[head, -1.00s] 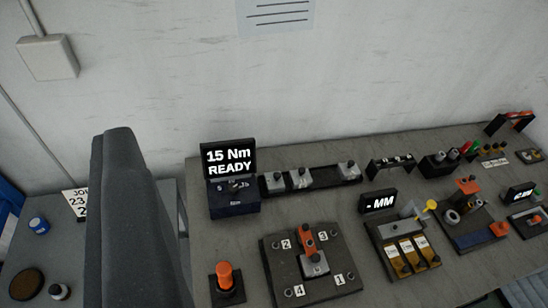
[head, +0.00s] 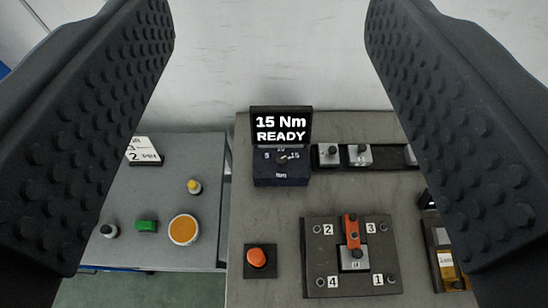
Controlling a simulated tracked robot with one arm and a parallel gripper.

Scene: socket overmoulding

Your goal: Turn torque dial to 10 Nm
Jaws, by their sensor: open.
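The torque unit (head: 281,170) is a dark blue box at the back left of the grey bench. Its black display (head: 281,127) reads "15 Nm READY". The torque dial (head: 283,158) is a small knob on the box, with marks 5, 10 and 15 around it; its pointer is turned toward the 15 side. My gripper (head: 270,75) is open, with one black studded finger at each side of the picture. The torque unit shows between the fingers, farther off, and nothing is held.
A plate with numbered holes and an orange-handled tool (head: 351,230) lies in front. An orange button (head: 261,258) stands left of it. A black rail with metal blocks (head: 359,154) is right of the torque unit. A lower side table (head: 165,215) holds small items.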

